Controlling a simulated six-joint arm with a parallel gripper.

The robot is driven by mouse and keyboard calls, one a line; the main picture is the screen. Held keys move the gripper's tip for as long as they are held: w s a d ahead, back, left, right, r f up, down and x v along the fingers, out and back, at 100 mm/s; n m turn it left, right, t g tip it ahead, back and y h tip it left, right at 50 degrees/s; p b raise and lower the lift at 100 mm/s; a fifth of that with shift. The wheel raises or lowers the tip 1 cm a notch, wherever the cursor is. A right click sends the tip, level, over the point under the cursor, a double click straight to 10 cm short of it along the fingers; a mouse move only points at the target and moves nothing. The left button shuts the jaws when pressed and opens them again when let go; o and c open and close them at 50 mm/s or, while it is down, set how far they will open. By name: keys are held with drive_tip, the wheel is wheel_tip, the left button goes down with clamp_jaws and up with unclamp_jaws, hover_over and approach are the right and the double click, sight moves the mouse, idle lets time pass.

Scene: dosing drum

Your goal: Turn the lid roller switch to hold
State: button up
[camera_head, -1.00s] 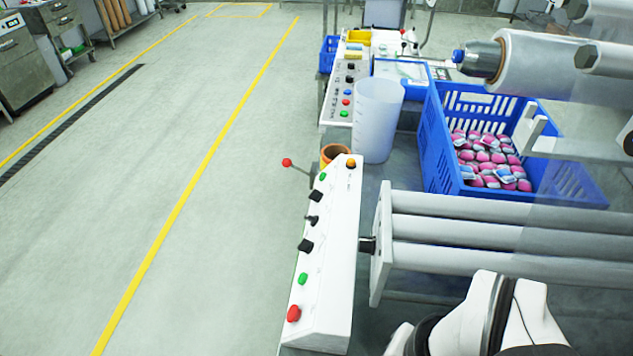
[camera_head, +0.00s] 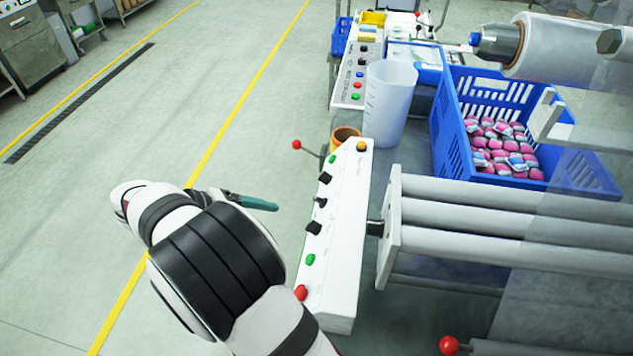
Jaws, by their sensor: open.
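A white, sloped control panel (camera_head: 340,240) runs along the left side of the roller machine. It carries several black switches in a row: an upper one (camera_head: 325,178), a small middle one (camera_head: 320,202) and a lower one (camera_head: 314,228). Their labels are too small to read, so I cannot tell which is the lid roller switch or where it points. My gripper (camera_head: 262,204) shows a teal finger pointing right towards the panel, left of the switches and apart from them. It is open and empty; my wrist hides part of it.
A red button (camera_head: 301,292) and green buttons (camera_head: 310,260) share the panel, with an orange one (camera_head: 361,146) at its top. A red-knobbed lever (camera_head: 297,145) sticks out left. White rollers (camera_head: 480,210) and a blue crate (camera_head: 445,130) stand right. The floor at left is clear.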

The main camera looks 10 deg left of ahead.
sight(309, 226)
drive_tip(key=x, duration=1.5)
drive_tip(key=shift+d, duration=0.2)
clamp_jaws()
